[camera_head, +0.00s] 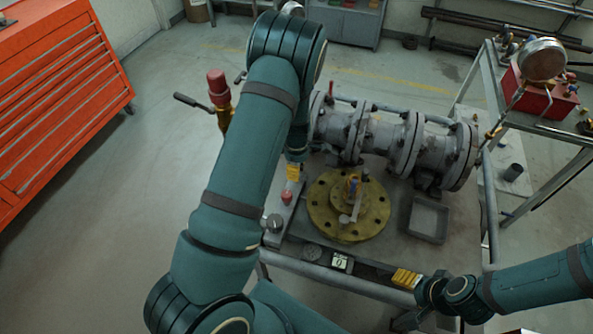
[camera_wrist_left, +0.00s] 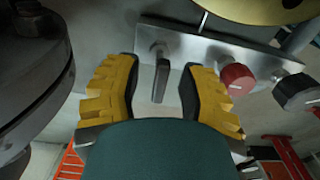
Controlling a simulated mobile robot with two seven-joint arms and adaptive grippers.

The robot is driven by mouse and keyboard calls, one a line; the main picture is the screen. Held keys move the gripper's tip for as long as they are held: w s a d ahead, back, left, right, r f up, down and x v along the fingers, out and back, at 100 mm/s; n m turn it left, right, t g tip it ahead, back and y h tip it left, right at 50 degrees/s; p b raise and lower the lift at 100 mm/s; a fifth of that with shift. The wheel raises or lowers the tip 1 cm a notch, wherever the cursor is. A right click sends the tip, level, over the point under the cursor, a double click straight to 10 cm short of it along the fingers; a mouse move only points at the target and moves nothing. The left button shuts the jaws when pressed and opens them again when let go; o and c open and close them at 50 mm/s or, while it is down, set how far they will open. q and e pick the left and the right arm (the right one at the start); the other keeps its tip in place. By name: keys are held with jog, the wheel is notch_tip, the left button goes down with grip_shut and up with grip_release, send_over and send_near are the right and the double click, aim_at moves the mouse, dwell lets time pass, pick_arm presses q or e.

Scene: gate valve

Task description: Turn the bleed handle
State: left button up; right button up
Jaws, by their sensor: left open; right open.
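The bleed handle looks to be the short grey lever (camera_wrist_left: 161,78) on a metal panel (camera_wrist_left: 215,48) in the left wrist view. My left gripper (camera_wrist_left: 158,70) is open, with a yellow-backed finger on either side of the lever and visible gaps between. In the head view the left arm hides most of this gripper; a yellow finger (camera_head: 293,173) shows beside the panel (camera_head: 283,210). The lever itself is hidden there. My right gripper (camera_head: 406,297) is open and empty near the bench's front edge, its fingers partly visible.
A red knob (camera_wrist_left: 236,79) and a black knob (camera_wrist_left: 297,92) sit right of the lever. A grey flanged valve body (camera_head: 385,140), a yellow flange (camera_head: 335,222) and a grey tray (camera_head: 428,219) are on the bench. A red tool cabinet (camera_head: 60,95) stands left, with clear floor between.

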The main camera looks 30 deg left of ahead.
pick_arm(q)
jog(key=shift+f, duration=0.6)
grip_shut()
jog(key=shift+m, duration=0.3)
pick_arm(e)
jog(key=shift+f, duration=0.1)
pick_arm(q)
grip_release()
jog(key=shift+r, duration=0.1)
